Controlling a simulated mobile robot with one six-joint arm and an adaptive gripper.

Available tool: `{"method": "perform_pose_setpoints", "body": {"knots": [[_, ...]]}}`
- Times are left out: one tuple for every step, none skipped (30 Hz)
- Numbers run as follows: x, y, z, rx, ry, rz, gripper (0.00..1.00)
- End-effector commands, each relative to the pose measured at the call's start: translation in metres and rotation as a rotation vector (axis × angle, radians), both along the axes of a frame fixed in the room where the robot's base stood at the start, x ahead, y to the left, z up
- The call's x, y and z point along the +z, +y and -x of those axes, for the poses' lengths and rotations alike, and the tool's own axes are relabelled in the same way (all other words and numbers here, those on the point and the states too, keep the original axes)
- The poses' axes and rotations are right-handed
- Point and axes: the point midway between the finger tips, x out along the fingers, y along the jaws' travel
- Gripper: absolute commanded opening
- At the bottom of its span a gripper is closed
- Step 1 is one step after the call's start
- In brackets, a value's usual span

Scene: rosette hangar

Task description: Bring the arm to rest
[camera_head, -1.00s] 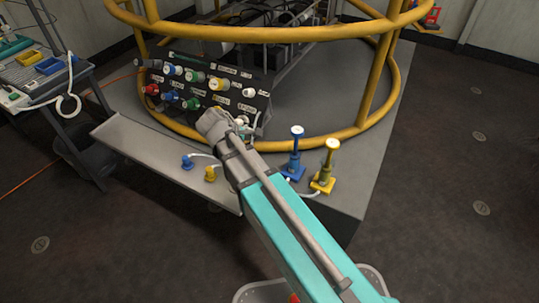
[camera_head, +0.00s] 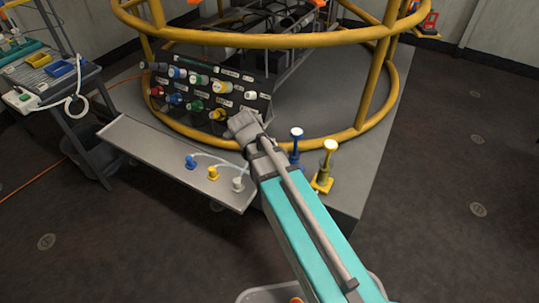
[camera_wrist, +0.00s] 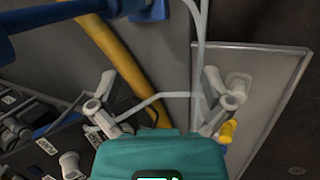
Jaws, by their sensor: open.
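My arm reaches from the lower right up to the connector panel (camera_head: 262,108) in the head view. My gripper's fingers are hidden there behind my wrist. In the wrist view my gripper (camera_wrist: 158,100) is open, its two fingers spread wide. A pale hose crosses the space between and beyond the fingers; I cannot tell whether it touches them. A white plug (camera_head: 238,184) stands on the grey tray (camera_head: 150,158) beside a yellow plug (camera_head: 213,174) and a blue plug (camera_head: 191,162). The white plug also shows by the right finger in the wrist view (camera_wrist: 238,84).
A blue post (camera_head: 296,150) and a yellow post (camera_head: 324,170) stand on the platform, close right of my arm. A yellow ring frame (camera_head: 300,145) rises behind. A cart (camera_head: 50,75) with bins is at the left. The floor at right (camera_head: 460,180) is clear.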

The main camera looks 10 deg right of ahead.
Motion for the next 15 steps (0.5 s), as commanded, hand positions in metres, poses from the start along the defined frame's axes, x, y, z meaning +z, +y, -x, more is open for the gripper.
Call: {"method": "perform_pose_setpoints", "body": {"knots": [[-0.0001,-0.0001,-0.0001,0.0,0.0,0.0,1.0],[0.0,-0.0002,-0.0002,0.0,0.0,0.0,1.0],[0.0,-0.0002,-0.0002,0.0,0.0,0.0,1.0],[0.0,-0.0002,-0.0002,0.001,0.0,0.0,1.0],[0.0,-0.0003,-0.0002,0.001,0.0,0.001,1.0],[0.0,-0.0004,-0.0002,0.001,0.0,0.001,1.0],[0.0,-0.0004,-0.0002,0.001,0.0,0.001,1.0],[0.0,-0.0004,-0.0002,0.001,0.0,0.001,1.0],[0.0,-0.0005,-0.0002,0.001,0.0,0.001,1.0],[0.0,-0.0005,-0.0002,0.001,0.0,0.001,1.0],[0.0001,-0.0008,-0.0001,0.0,0.0,0.0,1.0],[0.0003,-0.0015,0.0005,-0.005,-0.001,-0.002,1.0],[0.0006,-0.0023,0.001,-0.01,0.0,-0.005,1.0],[0.0009,-0.0034,0.002,-0.018,-0.001,-0.011,1.0],[0.0014,-0.0055,0.0036,-0.031,-0.001,-0.019,1.0]]}}
